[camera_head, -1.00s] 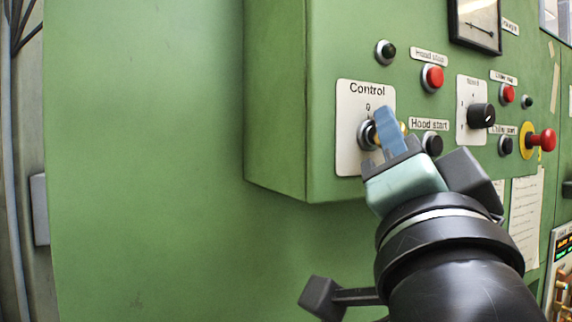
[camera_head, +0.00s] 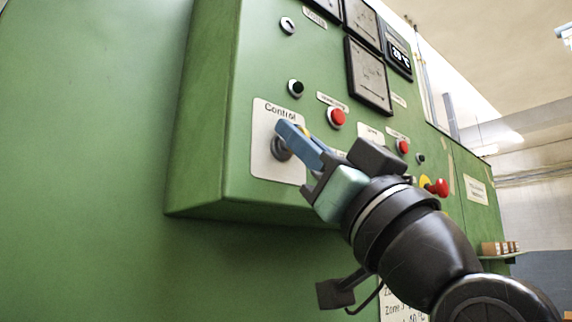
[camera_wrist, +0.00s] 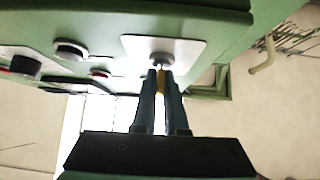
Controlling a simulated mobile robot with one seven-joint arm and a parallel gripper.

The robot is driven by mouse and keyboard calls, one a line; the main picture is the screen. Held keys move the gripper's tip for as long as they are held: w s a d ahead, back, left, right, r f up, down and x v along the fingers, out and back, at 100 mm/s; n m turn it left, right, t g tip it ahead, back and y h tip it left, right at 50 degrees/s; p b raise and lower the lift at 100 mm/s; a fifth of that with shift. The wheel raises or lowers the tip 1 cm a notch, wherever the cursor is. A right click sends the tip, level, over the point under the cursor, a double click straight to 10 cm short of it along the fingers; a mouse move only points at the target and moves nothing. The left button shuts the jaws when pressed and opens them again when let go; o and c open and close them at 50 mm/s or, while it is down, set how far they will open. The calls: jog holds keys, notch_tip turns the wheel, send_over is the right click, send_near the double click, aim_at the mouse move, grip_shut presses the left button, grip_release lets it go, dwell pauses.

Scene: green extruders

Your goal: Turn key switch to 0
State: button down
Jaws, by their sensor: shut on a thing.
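The key switch (camera_head: 280,148) is a round metal switch on the white "Control" plate (camera_head: 262,172), low on the left of the green panel box. My gripper (camera_head: 290,132) reaches it from the lower right, and its blue fingers cover most of the key. In the wrist view, my gripper (camera_wrist: 161,80) is shut on a thin yellowish key (camera_wrist: 160,82) in front of the round switch base (camera_wrist: 158,58). The key's exact angle is hidden by the fingers. The 0 mark on the plate cannot be read now.
Meters (camera_head: 368,76) are higher up. Free room lies below the box.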

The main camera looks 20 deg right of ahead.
jog(key=shift+r+n+y, duration=0.1)
jog(key=shift+n+y, duration=0.5)
jog(key=c, duration=1)
grip_release()
jog(key=shift+o, duration=0.2)
